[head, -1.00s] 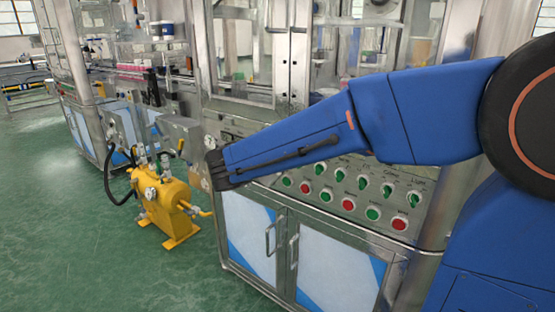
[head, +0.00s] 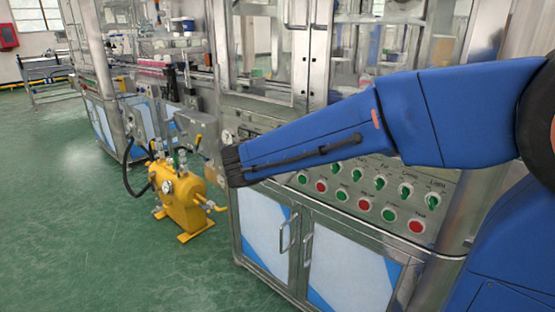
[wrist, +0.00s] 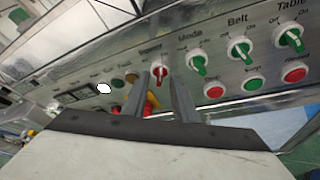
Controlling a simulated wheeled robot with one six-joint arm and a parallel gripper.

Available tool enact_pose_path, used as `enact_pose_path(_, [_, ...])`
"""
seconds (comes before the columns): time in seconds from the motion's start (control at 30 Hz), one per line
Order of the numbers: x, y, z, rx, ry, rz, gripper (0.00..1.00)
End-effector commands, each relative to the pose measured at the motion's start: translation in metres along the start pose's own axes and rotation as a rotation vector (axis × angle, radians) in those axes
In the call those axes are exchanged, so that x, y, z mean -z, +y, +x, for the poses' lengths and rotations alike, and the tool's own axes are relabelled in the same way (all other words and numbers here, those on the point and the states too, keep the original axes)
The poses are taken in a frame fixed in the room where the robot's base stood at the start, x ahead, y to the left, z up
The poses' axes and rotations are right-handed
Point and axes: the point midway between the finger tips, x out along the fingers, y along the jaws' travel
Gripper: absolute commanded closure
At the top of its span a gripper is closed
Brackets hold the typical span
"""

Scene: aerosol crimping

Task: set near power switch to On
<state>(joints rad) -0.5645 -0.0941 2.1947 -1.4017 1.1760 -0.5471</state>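The control panel on the steel machine shows in the head view as a row of green rotary switches (head: 380,183) above red and green buttons. In the wrist view a red-handled rotary switch (wrist: 160,72) sits just beyond the gap between my fingers. Green-handled switches stand to its right, under labels that look like "Mode", "Belt" (wrist: 240,48) and "Table" (wrist: 291,38). I cannot read a "Power" label, so I cannot tell which is the near power switch. My gripper (wrist: 158,82) is open and empty, its fingers apart. In the head view my arm hides part of the panel.
A yellow pump unit (head: 180,198) stands on the green floor left of the machine. Cabinet doors with handles (head: 283,235) lie below the panel. Glazed doors with a vertical handle (head: 318,52) rise above it. Open floor lies at the lower left.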

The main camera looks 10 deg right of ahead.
Motion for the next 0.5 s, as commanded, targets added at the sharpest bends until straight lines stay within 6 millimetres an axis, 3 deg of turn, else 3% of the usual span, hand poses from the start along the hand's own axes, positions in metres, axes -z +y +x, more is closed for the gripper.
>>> enact_pose_path(0.5, [0.000, 0.001, -0.078, -0.005, 0.003, 0.000, 0.74])
